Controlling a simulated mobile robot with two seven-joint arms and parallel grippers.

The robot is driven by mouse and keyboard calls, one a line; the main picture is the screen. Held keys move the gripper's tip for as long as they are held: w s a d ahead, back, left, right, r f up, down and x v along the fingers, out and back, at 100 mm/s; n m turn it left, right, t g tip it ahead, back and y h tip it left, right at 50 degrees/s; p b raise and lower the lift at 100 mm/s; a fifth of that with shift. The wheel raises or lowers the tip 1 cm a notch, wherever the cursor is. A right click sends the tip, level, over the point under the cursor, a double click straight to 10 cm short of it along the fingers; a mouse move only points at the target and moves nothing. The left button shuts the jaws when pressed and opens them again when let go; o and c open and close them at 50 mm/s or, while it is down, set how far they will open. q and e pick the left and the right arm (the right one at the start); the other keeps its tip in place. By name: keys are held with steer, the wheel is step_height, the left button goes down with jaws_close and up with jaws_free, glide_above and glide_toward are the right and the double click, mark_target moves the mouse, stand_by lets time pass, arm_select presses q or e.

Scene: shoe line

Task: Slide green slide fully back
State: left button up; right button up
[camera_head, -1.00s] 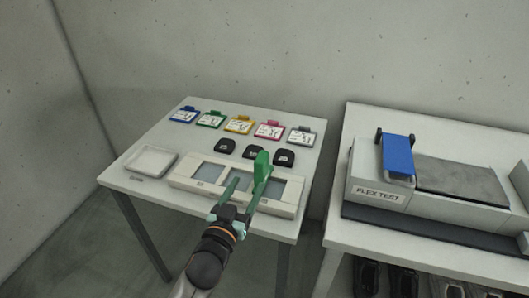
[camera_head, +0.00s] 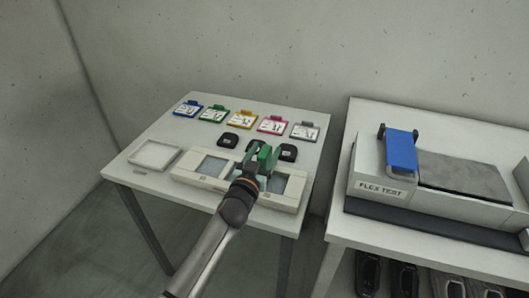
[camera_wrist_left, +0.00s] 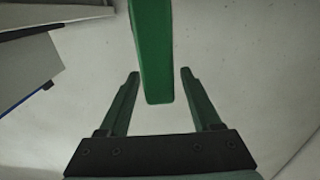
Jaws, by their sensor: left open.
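The green slide (camera_head: 267,156) stands up as a green handle on a long white panel (camera_head: 186,178) with grey windows, on the left table. It is partly hidden by my left gripper (camera_head: 256,164), which is at the handle. In the left wrist view the green bar (camera_wrist_left: 152,50) comes down from the top, its end between the two fingers of my left gripper (camera_wrist_left: 160,74). The gripper is open, with a visible gap on each side of the bar. My right gripper is not in view.
Black pads (camera_head: 228,140) and several coloured tags (camera_head: 241,119) lie behind the panel. A white tray (camera_head: 136,156) sits at the table's left. A flex test machine (camera_head: 365,180) stands on the right table (camera_head: 350,233), across a narrow gap.

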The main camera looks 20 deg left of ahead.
arm_select(q)
jaws_close()
stand_by(0.5)
stand_by(0.9)
